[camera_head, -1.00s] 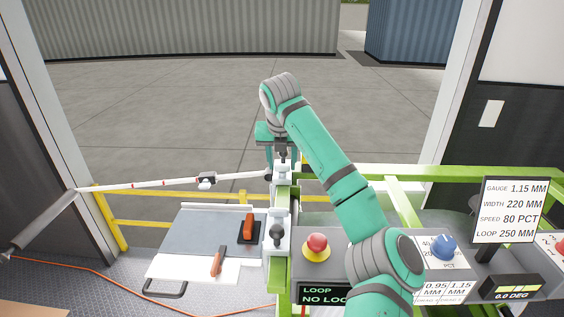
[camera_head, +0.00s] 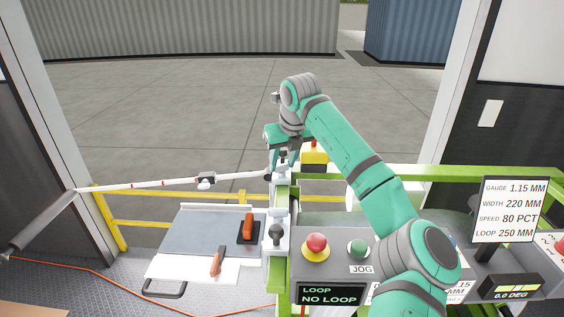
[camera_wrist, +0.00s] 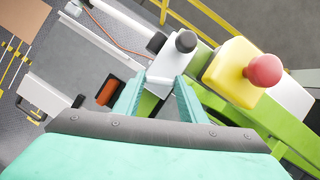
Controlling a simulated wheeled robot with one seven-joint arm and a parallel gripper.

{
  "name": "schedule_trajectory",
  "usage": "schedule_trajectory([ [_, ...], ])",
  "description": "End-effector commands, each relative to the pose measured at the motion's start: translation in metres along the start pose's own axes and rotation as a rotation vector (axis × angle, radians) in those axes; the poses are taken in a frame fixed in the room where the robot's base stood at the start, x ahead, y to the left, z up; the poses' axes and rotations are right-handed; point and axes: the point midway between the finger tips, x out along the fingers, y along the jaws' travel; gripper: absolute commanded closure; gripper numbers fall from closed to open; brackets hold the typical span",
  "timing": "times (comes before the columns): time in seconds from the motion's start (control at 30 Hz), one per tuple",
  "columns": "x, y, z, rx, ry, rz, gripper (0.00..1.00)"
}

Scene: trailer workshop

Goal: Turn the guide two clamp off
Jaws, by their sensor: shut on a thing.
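Two guide clamps with dark ball knobs sit on white blocks along the green rail; I see no number on them. The near clamp (camera_head: 276,235) stands clear of my gripper. My gripper (camera_head: 281,158) is at the far clamp (camera_head: 284,154), with a finger on either side of it. In the wrist view the dark knob (camera_wrist: 186,41) rises beside the white block (camera_wrist: 165,66), just beyond the fingertips (camera_wrist: 157,82). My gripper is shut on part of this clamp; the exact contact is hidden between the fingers.
A yellow box with a red button (camera_wrist: 263,70) is close to the right of my gripper. The grey console (camera_head: 300,270) has a red stop button (camera_head: 317,243). A white bar (camera_head: 140,185) reaches left.

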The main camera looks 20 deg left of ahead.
Motion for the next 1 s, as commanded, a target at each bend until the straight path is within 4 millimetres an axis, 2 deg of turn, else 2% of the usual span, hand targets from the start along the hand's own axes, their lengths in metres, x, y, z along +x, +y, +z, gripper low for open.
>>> schedule_trajectory([
  [1.0,0.0003,-0.0062,0.0046,-0.853,-0.002,0.353,0.85],
])
